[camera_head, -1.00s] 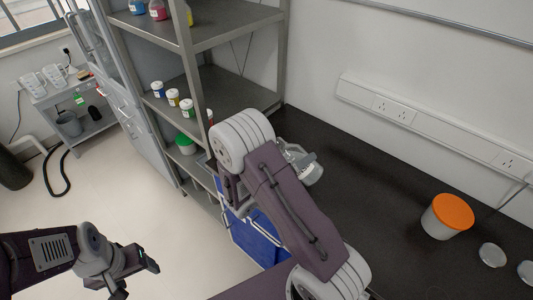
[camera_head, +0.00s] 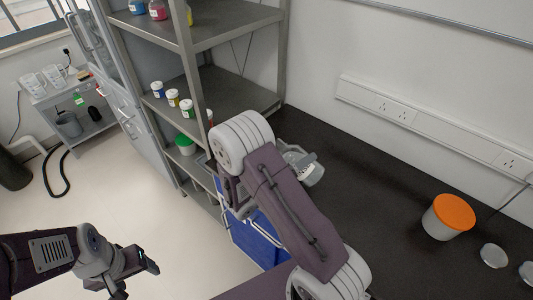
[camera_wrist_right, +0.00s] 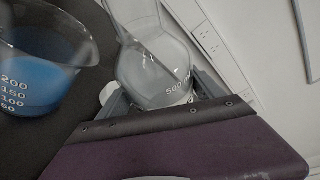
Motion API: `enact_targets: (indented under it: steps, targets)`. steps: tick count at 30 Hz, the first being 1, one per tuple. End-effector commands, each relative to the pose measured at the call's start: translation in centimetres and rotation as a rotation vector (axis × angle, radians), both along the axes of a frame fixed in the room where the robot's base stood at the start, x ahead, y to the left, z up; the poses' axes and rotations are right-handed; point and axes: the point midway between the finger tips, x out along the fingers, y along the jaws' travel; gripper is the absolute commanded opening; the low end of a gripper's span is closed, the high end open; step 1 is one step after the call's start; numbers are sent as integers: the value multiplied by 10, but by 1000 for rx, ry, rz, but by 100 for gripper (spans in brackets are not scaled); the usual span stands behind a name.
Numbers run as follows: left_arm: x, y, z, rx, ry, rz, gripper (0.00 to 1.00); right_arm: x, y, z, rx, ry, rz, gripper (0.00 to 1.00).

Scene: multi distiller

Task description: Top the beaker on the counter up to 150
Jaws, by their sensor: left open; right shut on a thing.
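The beaker (camera_wrist_right: 38,75) stands on the dark counter at the left of the right wrist view, cut off by the edge. It holds blue liquid and has white marks from 50 to 200; I cannot read the level exactly. My right gripper (camera_wrist_right: 160,95) is shut on a clear glass flask (camera_wrist_right: 150,62) with a 500 mark, just right of the beaker. The flask looks tilted in that view; its neck runs off the top. In the head view, glassware (camera_head: 312,173) shows partly behind my right arm. My left gripper (camera_head: 140,275) is open and empty over the floor.
A white tub with an orange lid (camera_head: 449,216) and small round discs (camera_head: 493,255) sit on the right of the black counter (camera_head: 380,190). A metal shelf (camera_head: 235,95) with small jars stands at the counter's left end. A blue bin (camera_head: 255,238) stands beside the counter.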

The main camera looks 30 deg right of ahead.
Motion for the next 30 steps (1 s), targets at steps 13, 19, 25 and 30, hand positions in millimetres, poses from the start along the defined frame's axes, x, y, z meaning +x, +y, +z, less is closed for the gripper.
enact_targets:
  steps: [13,19,25,30]
  targets:
    - [0,0,-2,0,0,0,68,-1,-1,0,-18,20,0,4]
    - [0,0,-3,0,0,0,68,-1,-1,-1,-26,29,0,4]
    - [0,0,-4,0,0,0,68,-1,-1,-1,-34,39,0,4]
    - [0,0,-5,0,0,0,68,-2,-2,-1,-40,47,-1,4]
